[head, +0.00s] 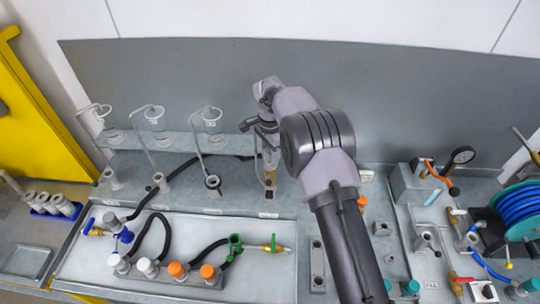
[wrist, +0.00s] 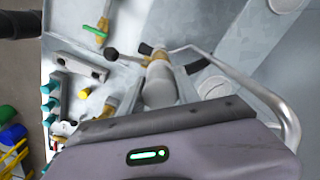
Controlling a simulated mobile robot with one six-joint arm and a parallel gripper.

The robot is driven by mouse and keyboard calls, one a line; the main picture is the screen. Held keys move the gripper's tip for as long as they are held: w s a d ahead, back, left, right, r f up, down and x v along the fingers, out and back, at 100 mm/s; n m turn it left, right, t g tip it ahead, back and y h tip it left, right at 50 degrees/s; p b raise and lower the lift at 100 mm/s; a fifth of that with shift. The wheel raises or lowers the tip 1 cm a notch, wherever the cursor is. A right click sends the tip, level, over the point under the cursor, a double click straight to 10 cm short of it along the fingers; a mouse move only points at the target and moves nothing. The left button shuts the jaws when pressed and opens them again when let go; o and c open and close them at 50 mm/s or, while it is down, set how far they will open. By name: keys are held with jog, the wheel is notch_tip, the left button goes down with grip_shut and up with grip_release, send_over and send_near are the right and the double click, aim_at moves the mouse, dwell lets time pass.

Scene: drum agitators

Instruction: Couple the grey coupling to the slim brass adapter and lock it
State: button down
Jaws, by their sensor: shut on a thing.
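My gripper (head: 262,128) is at the fourth stand at the back of the bench, shut on the grey coupling. In the wrist view the grey coupling (wrist: 159,90) is a pale cylinder just beyond the dark edge of my gripper, which hides its near end. A slim brass piece, apparently the adapter (wrist: 157,57), shows in line with it at its far end; it also shows below my gripper in the head view (head: 269,160). Dark lever arms (wrist: 190,67) stick out to the sides there. I cannot tell whether coupling and adapter are fully seated or locked.
A bent metal tube (wrist: 262,92) curves close to the right of my gripper. Three similar stands with clear cups (head: 212,125) are to the left. A tray with black hoses (head: 150,240) and a green-handled valve (head: 236,244) lies in front. A blue hose reel (head: 518,212) is far right.

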jog(key=shift+f, duration=0.3)
dwell(0.4)
jog(key=c, duration=0.8)
grip_release()
jog(key=shift+c, duration=0.4)
notch_tip(320, 180, up, 10)
jog(key=p, duration=0.5)
jog(key=shift+r+p, duration=0.15)
jog(key=shift+p, duration=0.25)
